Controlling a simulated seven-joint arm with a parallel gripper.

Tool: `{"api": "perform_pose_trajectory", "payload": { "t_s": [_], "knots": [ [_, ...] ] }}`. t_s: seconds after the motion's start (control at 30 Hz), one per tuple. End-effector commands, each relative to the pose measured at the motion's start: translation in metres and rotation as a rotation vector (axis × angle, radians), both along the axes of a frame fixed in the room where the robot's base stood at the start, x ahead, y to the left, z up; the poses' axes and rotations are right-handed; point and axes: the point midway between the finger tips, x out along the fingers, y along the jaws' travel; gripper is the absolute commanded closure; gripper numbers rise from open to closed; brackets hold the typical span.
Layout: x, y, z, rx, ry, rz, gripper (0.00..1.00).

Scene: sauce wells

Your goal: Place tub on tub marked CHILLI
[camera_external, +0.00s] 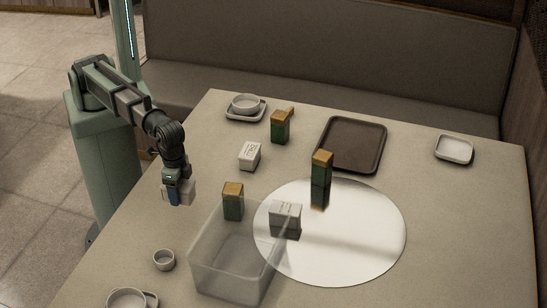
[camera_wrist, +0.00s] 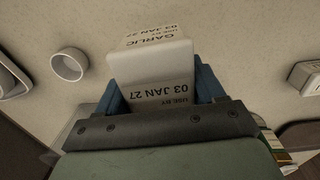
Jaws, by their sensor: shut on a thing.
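My gripper (camera_external: 178,196) is shut on a white tub (camera_external: 186,190) near the left edge of the table, apparently raised above it. In the wrist view the held tub (camera_wrist: 155,67) sits between the blue fingers and its label reads GARLIC, 03 JAN 27. A white tub with dark print (camera_external: 249,157) stands on the table to the right of my gripper. A larger white block, perhaps stacked tubs (camera_external: 285,219), stands on a round white mat (camera_external: 365,245). The print on these is too small to read, so I cannot tell which is marked CHILLI.
A clear bin (camera_external: 225,275) stands in front. Green boxes with tan tops (camera_external: 281,129) (camera_external: 233,204) (camera_external: 320,190) stand around it and the mat. A dark tray (camera_external: 352,143), a white dish (camera_external: 454,149), a small cup (camera_external: 163,260) and bowls (camera_external: 245,104) occupy other spots.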

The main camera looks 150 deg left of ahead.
Motion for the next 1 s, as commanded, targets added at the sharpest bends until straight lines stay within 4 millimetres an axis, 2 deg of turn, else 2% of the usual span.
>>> {"api": "perform_pose_trajectory", "payload": {
  "t_s": [0.17,0.5,0.67,1.0],
  "knots": [
    [0.001,0.0,0.015,0.0,-0.003,0.0,0.74],
    [0.002,0.0,0.087,0.001,-0.003,0.0,0.74],
    [0.002,0.0,0.116,0.0,-0.003,0.0,0.74],
    [-0.025,0.081,0.111,0.0,0.0,-0.009,0.74]
  ]
}}
